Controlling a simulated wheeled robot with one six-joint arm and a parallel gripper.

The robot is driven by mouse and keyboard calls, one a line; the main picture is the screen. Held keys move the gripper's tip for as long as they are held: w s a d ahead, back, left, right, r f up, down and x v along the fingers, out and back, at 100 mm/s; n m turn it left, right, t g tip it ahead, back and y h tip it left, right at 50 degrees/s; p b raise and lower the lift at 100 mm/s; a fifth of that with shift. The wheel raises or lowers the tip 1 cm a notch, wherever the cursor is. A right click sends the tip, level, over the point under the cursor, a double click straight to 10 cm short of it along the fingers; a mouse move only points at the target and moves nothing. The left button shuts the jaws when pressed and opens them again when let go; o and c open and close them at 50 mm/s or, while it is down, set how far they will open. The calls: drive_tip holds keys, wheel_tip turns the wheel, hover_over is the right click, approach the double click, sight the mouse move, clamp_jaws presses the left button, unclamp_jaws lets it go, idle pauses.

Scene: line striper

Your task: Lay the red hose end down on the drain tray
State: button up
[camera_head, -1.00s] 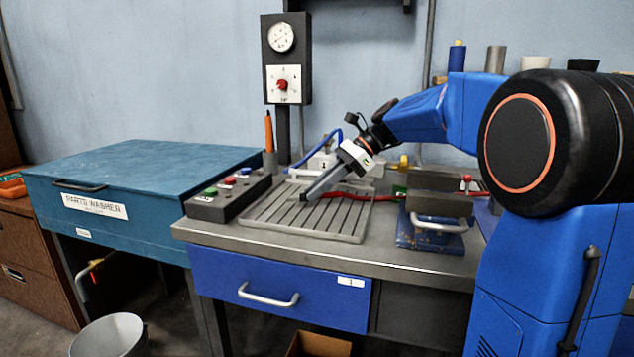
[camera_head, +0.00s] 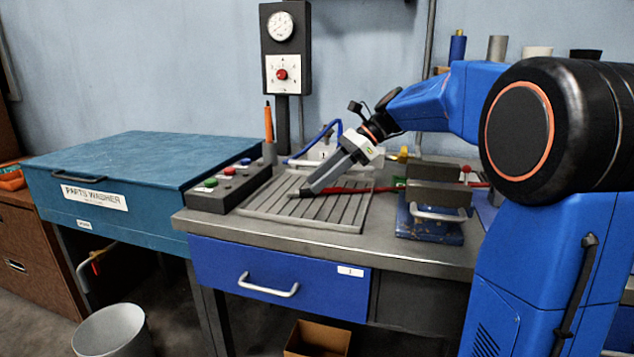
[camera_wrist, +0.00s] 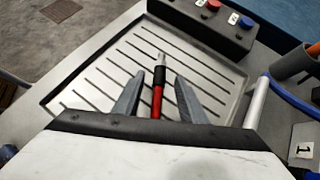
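The red hose end (camera_head: 340,190) lies on the ribbed grey drain tray (camera_head: 352,220) on the bench. In the wrist view the hose end (camera_wrist: 156,102) has a black collar and a pale metal tip, and it points away from me across the slats of the tray (camera_wrist: 104,72). My gripper (camera_head: 305,191) is low over the tray, angled down. In the wrist view my gripper (camera_wrist: 158,76) is open, with one finger on each side of the hose and a visible gap on both sides. The rear of the hose is hidden by the gripper body.
A button box (camera_head: 229,186) stands left of the tray. A blue hose (camera_head: 312,152) and a pale fitting are behind it. A vise on a blue base (camera_head: 430,230) stands to the right. The blue parts washer (camera_head: 130,165) is farther left.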

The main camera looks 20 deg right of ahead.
drive_tip(key=v, duration=1.6)
drive_tip(key=shift+s, duration=0.1)
